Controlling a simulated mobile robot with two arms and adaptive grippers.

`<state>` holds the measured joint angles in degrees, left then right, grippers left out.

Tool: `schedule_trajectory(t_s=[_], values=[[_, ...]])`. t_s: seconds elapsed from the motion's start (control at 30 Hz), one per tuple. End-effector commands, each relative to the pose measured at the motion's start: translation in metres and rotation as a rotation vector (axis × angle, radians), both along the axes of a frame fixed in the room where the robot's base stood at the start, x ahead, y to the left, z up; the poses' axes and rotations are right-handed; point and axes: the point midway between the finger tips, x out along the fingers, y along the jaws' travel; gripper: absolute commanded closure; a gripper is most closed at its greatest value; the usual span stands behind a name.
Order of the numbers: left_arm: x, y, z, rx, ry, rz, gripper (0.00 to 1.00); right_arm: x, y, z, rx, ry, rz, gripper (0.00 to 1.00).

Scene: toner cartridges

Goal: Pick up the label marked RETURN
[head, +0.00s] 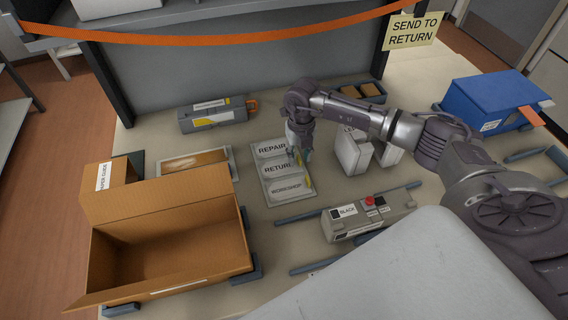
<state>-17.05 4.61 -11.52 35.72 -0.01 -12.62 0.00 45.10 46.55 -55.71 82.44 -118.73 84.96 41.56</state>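The RETURN label (277,167) is the middle one of three labels in a light tray on the table, between the REPAIR label (270,149) and the WORKSHOP label (286,190). My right gripper (298,156) points down at the right end of the RETURN label and covers its last letter. The fingers are small and partly hidden by the wrist. I cannot tell whether they touch the label or are open or shut. My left gripper is not in view.
An open cardboard box (170,235) stands at the front left. White boxes (352,152) stand right of my gripper. A blue bin (487,103) is far right. An orange strap (230,38) spans the back.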

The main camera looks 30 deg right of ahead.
Motion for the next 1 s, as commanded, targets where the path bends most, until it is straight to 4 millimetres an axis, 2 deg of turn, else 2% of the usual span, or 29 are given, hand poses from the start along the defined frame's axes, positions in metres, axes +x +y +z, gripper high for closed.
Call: schedule_trajectory(t_s=[0.17, 0.3, 0.4, 0.8, 1.0], values=[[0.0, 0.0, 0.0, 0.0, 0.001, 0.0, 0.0, 0.0, 0.0, -0.001, 0.0, 0.0, 0.001, 0.64], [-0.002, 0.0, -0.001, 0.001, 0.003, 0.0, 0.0, 0.0, 0.0, 0.0, 0.001, 0.0, 0.001, 0.87], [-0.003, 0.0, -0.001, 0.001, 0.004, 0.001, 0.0, 0.0, 0.0, 0.0, 0.001, 0.0, 0.001, 1.0], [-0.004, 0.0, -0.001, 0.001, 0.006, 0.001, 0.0, 0.0, 0.0, 0.001, 0.001, 0.0, 0.0, 1.0], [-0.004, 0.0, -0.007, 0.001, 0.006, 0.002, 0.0, 0.001, 0.0, 0.015, 0.001, -0.002, 0.002, 1.0]])
